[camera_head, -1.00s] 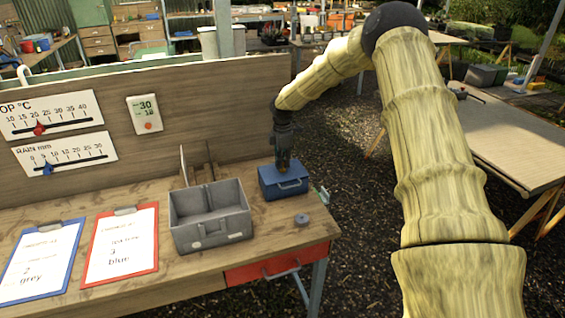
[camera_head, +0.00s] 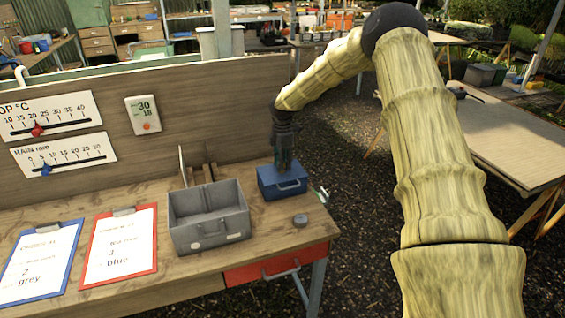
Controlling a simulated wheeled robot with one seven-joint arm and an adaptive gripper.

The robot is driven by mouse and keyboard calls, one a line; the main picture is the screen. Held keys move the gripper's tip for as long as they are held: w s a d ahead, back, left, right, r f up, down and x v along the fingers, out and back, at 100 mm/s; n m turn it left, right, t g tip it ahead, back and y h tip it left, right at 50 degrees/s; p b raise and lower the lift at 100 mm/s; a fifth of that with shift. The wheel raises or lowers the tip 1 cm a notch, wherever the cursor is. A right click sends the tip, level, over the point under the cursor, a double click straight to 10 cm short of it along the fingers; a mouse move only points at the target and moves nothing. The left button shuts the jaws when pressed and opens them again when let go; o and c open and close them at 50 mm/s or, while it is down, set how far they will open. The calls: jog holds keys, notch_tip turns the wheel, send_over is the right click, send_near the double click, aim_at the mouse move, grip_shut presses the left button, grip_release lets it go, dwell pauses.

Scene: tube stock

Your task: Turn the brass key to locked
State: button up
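A blue cash box (camera_head: 293,189) with a front handle sits at the right end of the wooden workbench, its lid down. My gripper (camera_head: 285,171) points straight down at the top of the box, with its fingertips at or just above the lid. The fingers look close together, but they are too small and dark to tell whether they are shut on anything. I cannot make out the brass key; it may be hidden by the fingers.
An open grey metal box (camera_head: 210,232) stands left of the blue box. A small grey round object (camera_head: 300,220) lies in front. Blue (camera_head: 45,262) and red (camera_head: 121,255) clipboards lie at left. A wooden back panel (camera_head: 215,100) rises behind. A red drawer (camera_head: 262,270) is below.

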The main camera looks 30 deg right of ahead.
jog(key=shift+w+a+r, duration=0.1)
jog(key=shift+a, duration=0.05)
notch_tip(320, 180, up, 12)
dwell(0.6)
dwell(0.4)
